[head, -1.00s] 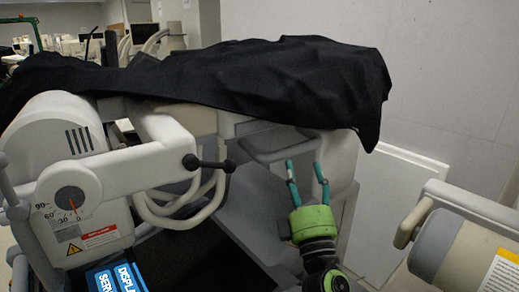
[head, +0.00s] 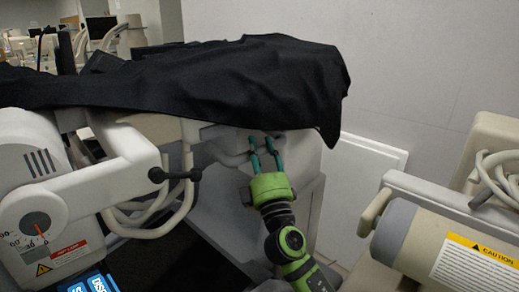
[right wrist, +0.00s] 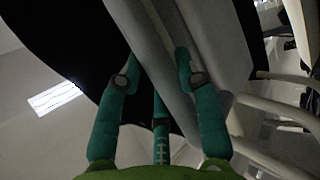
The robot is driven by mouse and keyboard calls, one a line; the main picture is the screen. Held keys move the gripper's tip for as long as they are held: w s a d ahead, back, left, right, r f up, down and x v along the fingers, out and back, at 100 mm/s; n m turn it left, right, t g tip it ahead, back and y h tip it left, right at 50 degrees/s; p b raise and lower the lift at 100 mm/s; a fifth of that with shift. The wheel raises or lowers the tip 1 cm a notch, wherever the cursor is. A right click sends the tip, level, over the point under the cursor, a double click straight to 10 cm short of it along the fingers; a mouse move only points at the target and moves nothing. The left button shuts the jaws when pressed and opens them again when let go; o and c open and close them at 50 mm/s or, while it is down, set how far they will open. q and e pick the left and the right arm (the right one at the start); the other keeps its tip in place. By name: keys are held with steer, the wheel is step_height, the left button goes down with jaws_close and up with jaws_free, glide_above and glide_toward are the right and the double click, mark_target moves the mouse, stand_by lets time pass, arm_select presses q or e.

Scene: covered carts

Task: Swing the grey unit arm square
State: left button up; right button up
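An off-white jointed unit arm (head: 120,172) with a black T-shaped knob (head: 175,174) stands at the left in the head view. Its round angle dial (head: 35,224) has a red pointer. A black cloth (head: 200,85) covers the cart above. Under the cloth's right end is a pale grey handle bar (head: 232,155). My right gripper (head: 265,148) is at this bar with green fingers apart. In the right wrist view a long grey bar (right wrist: 165,75) runs between the fingers, near the right one; contact is unclear. My left gripper is out of view.
A second unit with a grey-ended cylinder (head: 405,235) and yellow caution label stands close on the right. Looped pale cables (head: 150,222) hang below the left arm. A blue-lit display (head: 95,285) is at the bottom left. A pale wall (head: 420,70) stands behind.

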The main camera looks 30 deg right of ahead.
jaws_close()
steer(key=shift+s+d+f+n+y, duration=0.15)
steer(key=shift+d+n+y, duration=0.2)
steer(key=shift+y, duration=0.25)
steer(key=shift+s+d+y, duration=0.1)
steer(key=shift+d+y, duration=0.1)
steer(key=shift+y, duration=0.2)
steer(key=shift+s+d, duration=0.35)
steer(key=shift+d, duration=0.15)
steer(key=o, duration=1)
jaws_free()
steer(key=shift+s+d, duration=0.25)
steer(key=shift+s, duration=0.1)
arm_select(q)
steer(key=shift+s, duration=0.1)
arm_select(e)
steer(key=v, duration=1.2)
steer(key=shift+d, duration=0.15)
steer(key=shift+f, duration=0.1)
